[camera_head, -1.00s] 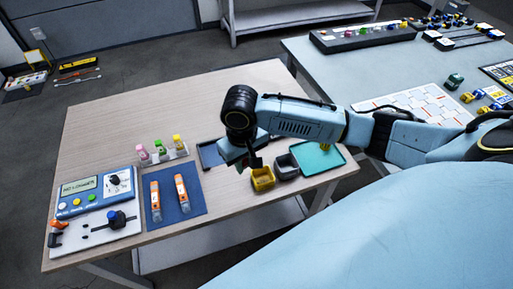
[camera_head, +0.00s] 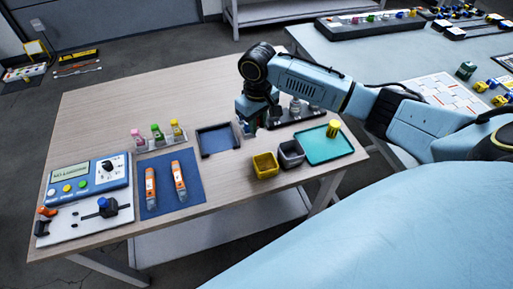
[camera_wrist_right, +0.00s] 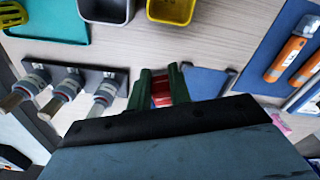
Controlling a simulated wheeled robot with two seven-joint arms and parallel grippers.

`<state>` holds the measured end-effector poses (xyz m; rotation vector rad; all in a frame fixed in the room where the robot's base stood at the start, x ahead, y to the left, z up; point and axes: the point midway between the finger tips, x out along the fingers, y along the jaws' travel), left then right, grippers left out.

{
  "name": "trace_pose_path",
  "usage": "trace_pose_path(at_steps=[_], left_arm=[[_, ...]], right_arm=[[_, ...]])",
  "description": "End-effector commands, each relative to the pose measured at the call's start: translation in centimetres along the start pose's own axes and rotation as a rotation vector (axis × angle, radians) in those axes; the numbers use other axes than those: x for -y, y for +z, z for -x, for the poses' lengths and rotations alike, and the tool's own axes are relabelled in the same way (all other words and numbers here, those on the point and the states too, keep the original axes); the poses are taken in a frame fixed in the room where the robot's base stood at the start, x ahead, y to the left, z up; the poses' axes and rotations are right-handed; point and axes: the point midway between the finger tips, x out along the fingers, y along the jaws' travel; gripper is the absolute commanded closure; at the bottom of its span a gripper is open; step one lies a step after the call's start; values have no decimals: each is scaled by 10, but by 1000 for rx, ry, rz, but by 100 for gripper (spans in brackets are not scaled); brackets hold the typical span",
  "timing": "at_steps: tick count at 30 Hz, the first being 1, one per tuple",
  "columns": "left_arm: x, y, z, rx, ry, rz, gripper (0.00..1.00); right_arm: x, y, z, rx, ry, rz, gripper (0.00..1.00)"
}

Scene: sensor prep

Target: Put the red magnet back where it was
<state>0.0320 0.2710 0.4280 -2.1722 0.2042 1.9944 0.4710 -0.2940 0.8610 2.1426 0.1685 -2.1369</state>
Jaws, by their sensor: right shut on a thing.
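My right gripper (camera_head: 248,128) is over the back part of the wooden table, between the dark blue tray and the dark rack. In the right wrist view its green fingers (camera_wrist_right: 160,84) are shut on a small red piece, the red magnet (camera_wrist_right: 161,92). Most of the magnet is hidden between the fingers, and the head view does not show it clearly. The dark blue tray (camera_head: 235,143) looks empty and also shows beside the fingers in the wrist view (camera_wrist_right: 207,83). My left gripper is not in view.
A dark rack (camera_head: 283,122) with several grey posts stands right of the gripper. A blue meter (camera_head: 88,183) stands left. The back-left tabletop is clear.

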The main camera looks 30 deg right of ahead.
Motion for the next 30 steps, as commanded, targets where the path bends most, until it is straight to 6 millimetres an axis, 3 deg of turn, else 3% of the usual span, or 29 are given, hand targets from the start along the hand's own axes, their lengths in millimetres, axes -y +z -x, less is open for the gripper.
trace_pose_path(at_steps=[4, 11, 18, 29, 30], left_arm=[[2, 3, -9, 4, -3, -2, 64], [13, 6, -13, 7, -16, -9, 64], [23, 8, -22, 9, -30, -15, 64], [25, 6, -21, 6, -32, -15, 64], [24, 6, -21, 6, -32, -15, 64]], right_arm=[[1, 1, -32, 3, 0, 0, 95], [1, 1, -52, 1, 0, 1, 95], [0, 2, -84, 3, 1, -1, 95], [1, 1, -87, 1, 1, 0, 95], [1, 1, -88, 1, 1, 0, 79]])
